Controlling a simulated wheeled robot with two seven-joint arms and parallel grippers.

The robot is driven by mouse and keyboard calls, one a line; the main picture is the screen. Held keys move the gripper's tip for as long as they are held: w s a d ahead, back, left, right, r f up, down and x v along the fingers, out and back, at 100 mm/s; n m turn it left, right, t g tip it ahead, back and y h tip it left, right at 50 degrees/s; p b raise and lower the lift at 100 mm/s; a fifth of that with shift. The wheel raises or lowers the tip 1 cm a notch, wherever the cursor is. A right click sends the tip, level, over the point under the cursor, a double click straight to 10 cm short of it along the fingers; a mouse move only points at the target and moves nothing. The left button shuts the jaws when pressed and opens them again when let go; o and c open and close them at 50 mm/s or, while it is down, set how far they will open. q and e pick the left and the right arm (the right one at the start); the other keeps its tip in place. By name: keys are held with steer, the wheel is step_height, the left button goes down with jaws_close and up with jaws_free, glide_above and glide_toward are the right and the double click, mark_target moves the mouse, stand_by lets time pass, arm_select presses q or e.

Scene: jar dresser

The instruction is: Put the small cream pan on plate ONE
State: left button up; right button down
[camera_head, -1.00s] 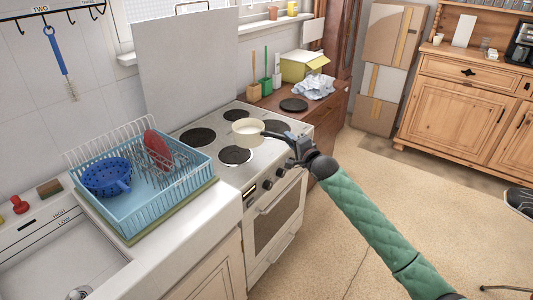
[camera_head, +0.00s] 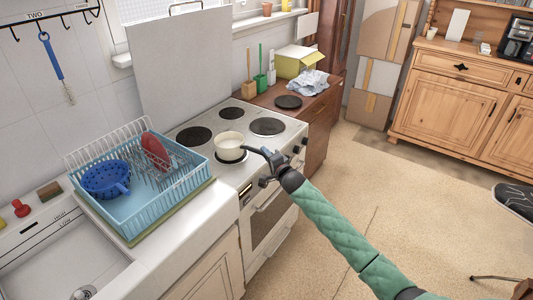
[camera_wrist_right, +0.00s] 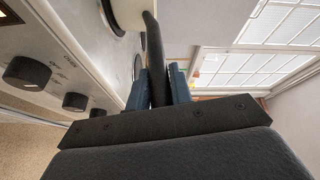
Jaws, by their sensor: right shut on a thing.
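The small cream pan (camera_head: 229,143) is over the front left hotplate of the white stove (camera_head: 250,168) and covers most of that plate. I cannot tell whether its base touches the plate. My right gripper (camera_head: 268,157) is shut on the pan's dark handle, which points right towards the stove's front edge. In the right wrist view the handle (camera_wrist_right: 155,55) runs between the blue fingers (camera_wrist_right: 158,85), with the cream pan side (camera_wrist_right: 127,14) at the top. No label ONE is readable on a plate. My left gripper is not in view.
Other dark hotplates show bare: back left (camera_head: 194,136), back right (camera_head: 231,113) and front right (camera_head: 267,126). A blue dish rack (camera_head: 150,215) stands left of the stove. Knobs (camera_wrist_right: 27,73) line the stove's front. A yellow box (camera_head: 293,62) sits on the brown cabinet behind.

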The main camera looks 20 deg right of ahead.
stand_by(0.3)
steer(key=c, duration=1.3)
jaws_free()
steer(key=shift+f, duration=0.15)
steer(key=shift+o, duration=0.2)
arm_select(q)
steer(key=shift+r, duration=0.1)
arm_select(e)
steer(key=shift+s+d, duration=0.1)
steer(key=shift+s, duration=0.1)
arm_select(q)
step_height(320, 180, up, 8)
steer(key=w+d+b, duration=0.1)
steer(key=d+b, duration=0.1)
steer(key=b, duration=0.1)
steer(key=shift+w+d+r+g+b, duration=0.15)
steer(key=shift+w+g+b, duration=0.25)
arm_select(e)
steer(key=v, duration=1.1)
steer(key=shift+s, duration=0.3)
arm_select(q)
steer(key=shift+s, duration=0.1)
